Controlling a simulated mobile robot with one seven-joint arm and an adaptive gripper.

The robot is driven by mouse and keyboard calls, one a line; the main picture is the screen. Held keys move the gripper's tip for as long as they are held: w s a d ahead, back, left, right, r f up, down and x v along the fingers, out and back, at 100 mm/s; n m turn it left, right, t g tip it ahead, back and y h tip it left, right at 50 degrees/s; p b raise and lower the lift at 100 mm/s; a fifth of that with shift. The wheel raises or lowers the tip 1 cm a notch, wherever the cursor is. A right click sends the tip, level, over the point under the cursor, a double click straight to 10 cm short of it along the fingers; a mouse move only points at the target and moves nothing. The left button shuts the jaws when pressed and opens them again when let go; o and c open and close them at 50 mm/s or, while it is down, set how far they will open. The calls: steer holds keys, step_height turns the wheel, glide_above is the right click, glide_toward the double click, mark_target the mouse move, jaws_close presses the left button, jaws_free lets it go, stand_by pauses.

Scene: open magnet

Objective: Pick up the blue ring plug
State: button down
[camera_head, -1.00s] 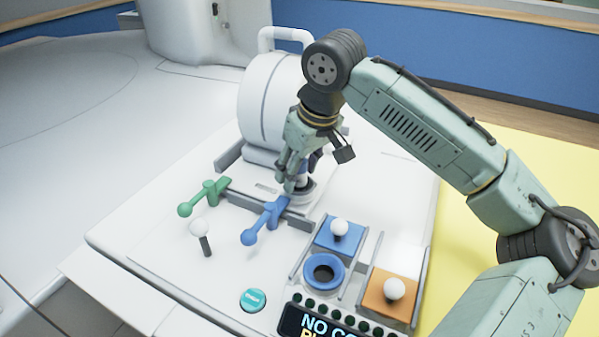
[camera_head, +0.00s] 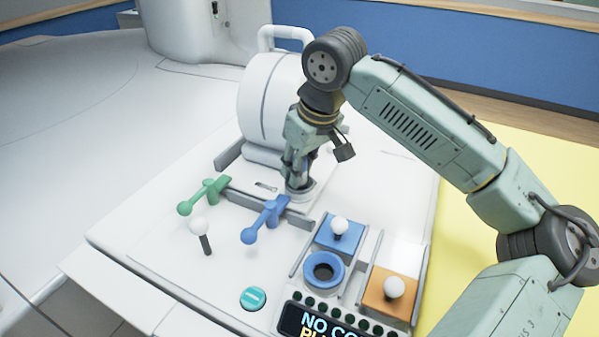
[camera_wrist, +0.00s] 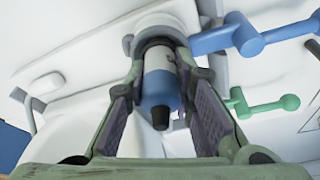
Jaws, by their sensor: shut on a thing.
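The blue ring plug (camera_wrist: 160,88) shows in the wrist view as a pale grey cylinder with a blue band and a dark tip pointing towards my palm. Its far end sits in a round, light socket collar (camera_wrist: 130,45). My gripper (camera_head: 299,181) is over that socket in the head view, pointing down, with its fingers shut on the plug from both sides. In the head view my fingers hide most of the plug, and only the socket's pale base (camera_head: 303,193) shows below them.
A blue lever (camera_head: 265,220) and a green lever (camera_head: 203,196) stand close to the socket. A white-knobbed stick (camera_head: 199,230) is in front. A blue knobbed block (camera_head: 337,236), a blue ring holder (camera_head: 323,272) and an orange knobbed block (camera_head: 391,291) lie nearer right. A white drum (camera_head: 265,110) stands behind.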

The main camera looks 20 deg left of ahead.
steer(key=shift+r, duration=0.45)
step_height(320, 180, up, 2)
steer(key=shift+r+b, duration=0.1)
steer(key=shift+b, duration=0.45)
steer(key=s+a+r+b, duration=0.1)
steer(key=s+r+b, duration=0.1)
steer(key=s, duration=1.4)
steer(key=shift+a+b, duration=0.2)
steer(key=shift+b, duration=0.65)
step_height(320, 180, up, 8)
steer(key=p, duration=0.7)
steer(key=shift+p, duration=0.4)
